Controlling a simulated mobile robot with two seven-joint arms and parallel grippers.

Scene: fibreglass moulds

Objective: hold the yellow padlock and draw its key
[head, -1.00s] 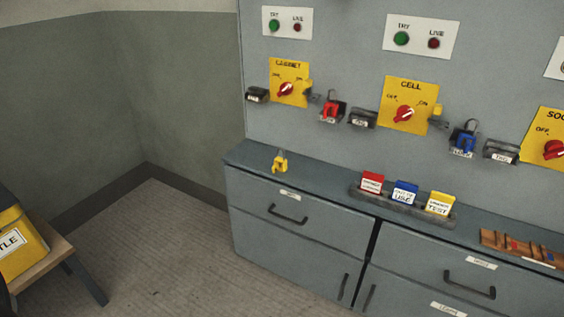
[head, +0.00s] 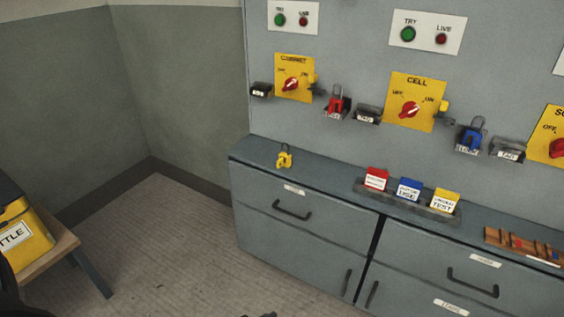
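The yellow padlock (head: 284,157) stands on the grey ledge (head: 325,177) near its left end, apart from other things. Its shackle is at the top. It is too small here to make out the key. Neither of my grippers can be made out in the head view. A small dark shape shows at the bottom edge and another at the lower left edge, both too cut off to identify.
A rack (head: 408,204) with red, blue and yellow tags stands right of the padlock. A wooden strip (head: 522,246) lies further right. Red (head: 336,104) and blue (head: 471,137) padlocks sit in wall holders. A yellow box (head: 20,232) stands on a stool (head: 60,248). The floor between is clear.

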